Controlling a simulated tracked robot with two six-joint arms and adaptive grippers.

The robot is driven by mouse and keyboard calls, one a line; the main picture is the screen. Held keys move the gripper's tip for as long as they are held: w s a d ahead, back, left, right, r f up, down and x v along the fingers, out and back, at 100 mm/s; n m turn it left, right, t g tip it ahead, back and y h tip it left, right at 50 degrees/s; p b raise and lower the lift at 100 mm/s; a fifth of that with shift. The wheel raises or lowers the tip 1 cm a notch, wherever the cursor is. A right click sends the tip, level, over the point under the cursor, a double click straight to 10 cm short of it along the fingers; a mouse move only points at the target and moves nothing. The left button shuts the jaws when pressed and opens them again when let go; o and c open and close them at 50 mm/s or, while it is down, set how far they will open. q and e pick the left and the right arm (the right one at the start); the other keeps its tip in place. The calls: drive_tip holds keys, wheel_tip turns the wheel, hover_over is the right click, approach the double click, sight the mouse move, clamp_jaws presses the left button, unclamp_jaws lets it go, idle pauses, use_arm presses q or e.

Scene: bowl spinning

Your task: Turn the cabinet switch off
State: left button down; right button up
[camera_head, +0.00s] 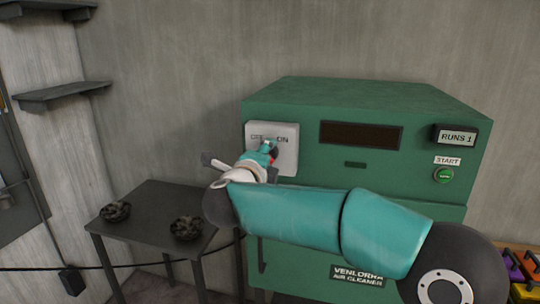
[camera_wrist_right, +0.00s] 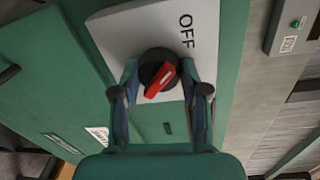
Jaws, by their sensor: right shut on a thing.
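The cabinet switch is a white plate (camera_head: 287,158) on the upper left of the green cabinet's front, with OFF at its left and ON at its right. Its round black knob with a red handle (camera_wrist_right: 161,80) shows in the right wrist view, the handle slanted. There the plate (camera_wrist_right: 125,28) shows OFF beyond the knob. My right gripper (camera_head: 270,150) is at the plate and hides most of the knob in the head view. In the wrist view its fingers (camera_wrist_right: 159,76) are shut on the knob, one on each side. My left gripper is not in view.
The green air cleaner cabinet (camera_head: 420,110) has a dark display, a RUNS 1 sign (camera_head: 455,138) and a green START button (camera_head: 444,175).

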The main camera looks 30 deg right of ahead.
drive_tip(key=o, duration=1.1)
drive_tip(key=shift+w+a+f, duration=0.15)
drive_tip(key=shift+a+f, duration=0.1)
drive_tip(key=shift+a, duration=0.05)
drive_tip(key=shift+o, duration=0.2)
drive_tip(key=shift+d, duration=0.1)
drive_tip(key=shift+r, duration=0.1)
drive_tip(key=f+v, duration=0.1)
drive_tip(key=v, duration=1.1)
drive_tip(key=shift+r, duration=0.4)
